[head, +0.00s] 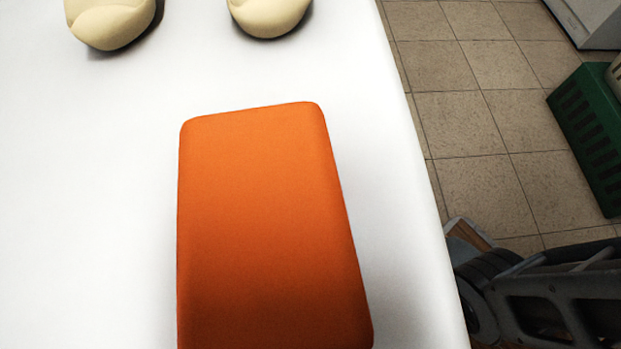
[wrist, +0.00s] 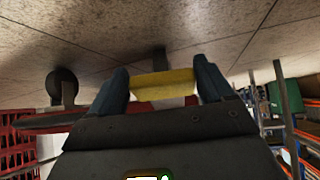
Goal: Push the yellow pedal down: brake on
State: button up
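In the wrist view the yellow pedal (wrist: 164,85) is a short bright bar with a paler strip at its near edge. It shows between the two dark blue fingers of my gripper (wrist: 162,78). The fingers stand wide apart, one on each side of the pedal, so my gripper is open. I cannot tell whether they touch the pedal or are short of it. Whether the pedal is up or down is not clear from this angle. The pedal and the fingertips do not show in the head view.
The head view shows a white surface with an orange slab (head: 265,225) and two cream rounded things (head: 112,22). Tiled floor (head: 480,110) and a green crate (head: 588,135) lie to the right. The wrist view shows a dark wheel (wrist: 62,84), red crates (wrist: 15,145) and shelving (wrist: 282,100).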

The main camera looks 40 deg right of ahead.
jog(key=shift+o, duration=1)
jog(key=shift+s, duration=0.1)
jog(key=p+v, duration=0.3)
jog(key=v, duration=0.4)
jog(key=shift+s+d+r, duration=0.15)
jog(key=shift+s+r, duration=0.1)
